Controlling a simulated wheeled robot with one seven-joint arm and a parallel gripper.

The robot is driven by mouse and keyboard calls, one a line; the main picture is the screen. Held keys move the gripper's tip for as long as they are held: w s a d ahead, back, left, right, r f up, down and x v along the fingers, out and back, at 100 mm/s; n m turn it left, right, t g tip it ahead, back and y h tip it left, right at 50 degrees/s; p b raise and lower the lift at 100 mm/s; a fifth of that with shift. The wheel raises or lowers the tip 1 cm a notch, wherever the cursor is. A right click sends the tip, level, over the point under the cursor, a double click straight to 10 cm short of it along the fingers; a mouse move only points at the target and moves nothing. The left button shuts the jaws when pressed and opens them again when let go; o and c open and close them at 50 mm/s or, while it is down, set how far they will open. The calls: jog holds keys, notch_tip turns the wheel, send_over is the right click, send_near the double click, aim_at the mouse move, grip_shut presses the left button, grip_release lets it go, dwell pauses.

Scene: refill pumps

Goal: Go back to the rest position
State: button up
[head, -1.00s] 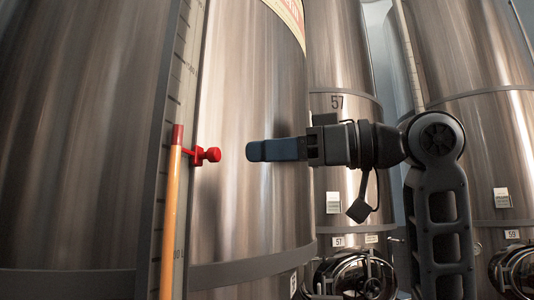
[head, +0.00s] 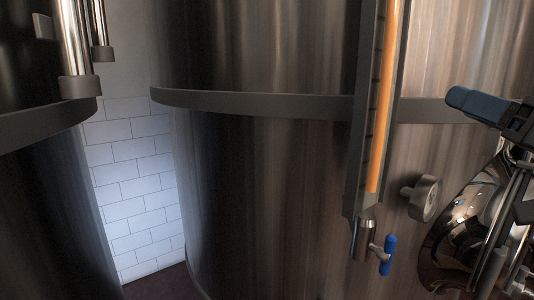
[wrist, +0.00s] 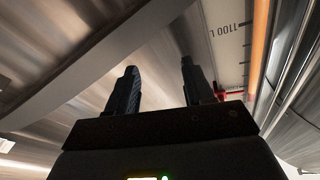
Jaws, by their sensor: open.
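Most of my arm lies outside the head view.
A valve with a blue handle (head: 388,255) is at the foot of the sight tube. A round gauge (head: 422,198) and a shiny round hatch (head: 465,225) are to its right. Another tank (head: 45,200) stands at left. White wall tiles (head: 135,190) show in the gap between the tanks.

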jog(key=s+a+f+m+h, duration=0.1)
jog(key=s+f+m+h, duration=0.2)
jog(key=f, duration=0.6)
jog(key=s+a+f+m+g+h, duration=0.15)
jog(key=s+f, duration=0.35)
jog(key=f, duration=0.5)
jog(key=s+a+f+m+t+h, duration=0.15)
jog(key=s+f+h, duration=0.25)
jog(key=f, duration=0.5)
jog(key=s+a+f+n+g, duration=0.1)
jog(key=s+f, duration=0.1)
jog(key=s, duration=0.7)
jog(key=s+f+n+g, duration=0.1)
jog(key=s+f+n, duration=0.1)
jog(key=s, duration=0.7)
jog(key=s+a+f+n+g, duration=0.1)
jog(key=s+f+g, duration=0.1)
jog(key=s, duration=0.7)
jog(key=shift+s+a+f+n, duration=0.25)
jog(key=shift+a+f+n, duration=0.15)
jog(key=shift+f, duration=0.15)
jog(key=shift+y, duration=0.25)
